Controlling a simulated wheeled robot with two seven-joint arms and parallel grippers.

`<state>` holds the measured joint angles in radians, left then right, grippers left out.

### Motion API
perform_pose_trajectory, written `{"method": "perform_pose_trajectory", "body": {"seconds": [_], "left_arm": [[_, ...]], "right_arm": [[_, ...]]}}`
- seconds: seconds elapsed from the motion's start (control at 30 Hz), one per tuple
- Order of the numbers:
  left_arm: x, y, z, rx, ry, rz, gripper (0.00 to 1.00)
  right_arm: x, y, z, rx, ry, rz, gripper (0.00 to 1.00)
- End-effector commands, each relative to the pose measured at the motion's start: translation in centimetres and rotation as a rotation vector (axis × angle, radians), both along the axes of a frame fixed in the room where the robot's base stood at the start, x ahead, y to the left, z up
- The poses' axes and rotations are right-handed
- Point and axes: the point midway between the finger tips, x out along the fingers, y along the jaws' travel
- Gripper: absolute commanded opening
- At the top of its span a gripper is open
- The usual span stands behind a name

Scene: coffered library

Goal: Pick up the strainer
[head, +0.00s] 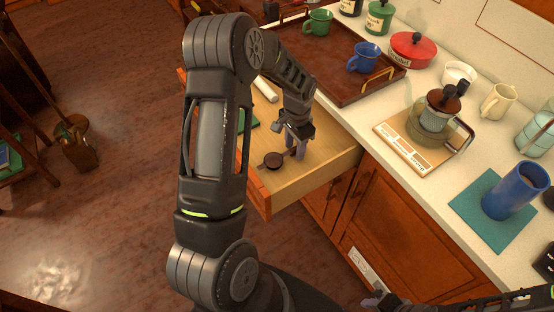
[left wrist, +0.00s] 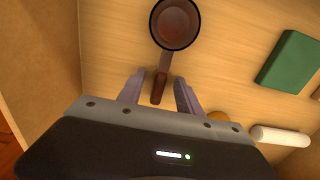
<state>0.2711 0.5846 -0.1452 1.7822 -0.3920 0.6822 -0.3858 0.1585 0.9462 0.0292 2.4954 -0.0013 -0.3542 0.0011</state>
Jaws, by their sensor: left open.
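The strainer (head: 273,160), a small dark round bowl with a brown handle, lies in the open wooden drawer. In the left wrist view the strainer (left wrist: 176,24) has its bowl at the top and its handle pointing down between the fingers. My left gripper (head: 296,146) is inside the drawer, pointing down. In the left wrist view my left gripper (left wrist: 158,88) is open, with one finger on each side of the handle end and gaps on both sides. My right gripper (head: 374,300) shows only partly at the bottom edge; its jaws are unclear.
The drawer (head: 323,167) also holds a green block (left wrist: 290,62) and a white roll (left wrist: 280,136). The counter above carries a brown tray (head: 335,88) with mugs, a French press (head: 435,113) and a blue cup (head: 515,190). The drawer's walls surround the left gripper.

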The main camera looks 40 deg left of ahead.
Motion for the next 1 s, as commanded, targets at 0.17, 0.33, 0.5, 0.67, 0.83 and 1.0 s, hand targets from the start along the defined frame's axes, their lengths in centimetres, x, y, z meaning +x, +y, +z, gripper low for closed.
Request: {"method": "perform_pose_trajectory", "body": {"seconds": [0.17, 0.33, 0.5, 0.67, 0.83, 1.0], "left_arm": [[0.00, 0.00, 0.02, 0.000, 0.000, 0.000, 0.41], [0.00, 0.00, 0.02, 0.000, 0.000, 0.000, 0.27], [0.00, 0.00, 0.02, 0.000, 0.000, 0.000, 0.13], [0.00, 0.00, 0.02, 0.000, 0.000, 0.000, 0.00], [0.00, -0.01, 0.02, 0.000, 0.000, 0.000, 0.00], [0.00, -0.01, 0.02, 0.000, 0.000, 0.000, 0.00]], "right_arm": [[0.00, 0.00, 0.00, 0.000, 0.000, 0.000, 0.36], [0.00, 0.00, 0.00, 0.000, 0.000, 0.000, 0.36], [0.00, 0.00, 0.00, 0.000, 0.000, 0.000, 0.36], [0.00, 0.00, 0.00, 0.000, 0.000, 0.000, 0.36], [0.00, 0.00, 0.00, 0.000, 0.000, 0.000, 0.36], [0.00, 0.00, 0.00, 0.000, 0.000, 0.000, 0.36]]}}
